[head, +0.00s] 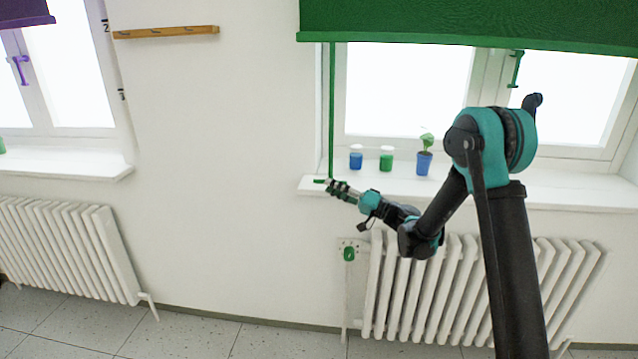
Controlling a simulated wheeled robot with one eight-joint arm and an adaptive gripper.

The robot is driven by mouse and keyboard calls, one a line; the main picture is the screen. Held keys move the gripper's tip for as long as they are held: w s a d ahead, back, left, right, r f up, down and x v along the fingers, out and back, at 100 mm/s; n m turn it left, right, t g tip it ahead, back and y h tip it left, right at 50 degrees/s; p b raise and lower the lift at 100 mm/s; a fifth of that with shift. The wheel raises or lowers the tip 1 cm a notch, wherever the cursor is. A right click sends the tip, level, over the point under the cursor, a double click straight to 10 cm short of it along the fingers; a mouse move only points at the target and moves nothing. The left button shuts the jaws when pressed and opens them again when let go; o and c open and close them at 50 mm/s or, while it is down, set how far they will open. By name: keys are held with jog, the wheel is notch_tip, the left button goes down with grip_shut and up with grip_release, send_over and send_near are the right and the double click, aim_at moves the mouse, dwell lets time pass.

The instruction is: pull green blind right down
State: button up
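The green blind (460,22) hangs across the top of the right window, with its lower edge near the top of the panes. A green cord (331,110) hangs straight down from its left end to about sill height. My gripper (332,184) points left at the cord's lower end, in front of the sill's left corner. A small green piece shows at the fingertips. The fingers are too small to tell whether they are shut on the cord or only beside it.
The white sill (460,186) bears a blue jar (355,160), a green jar (386,161) and a plant in a blue pot (424,163). A white radiator (450,295) stands below. A purple blind (25,12) hangs at far left. The wall between the windows is mostly clear.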

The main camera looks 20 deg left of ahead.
aim_at(319, 181)
jog(key=shift+x, duration=2.8)
jog(key=shift+c, duration=0.2)
grip_shut()
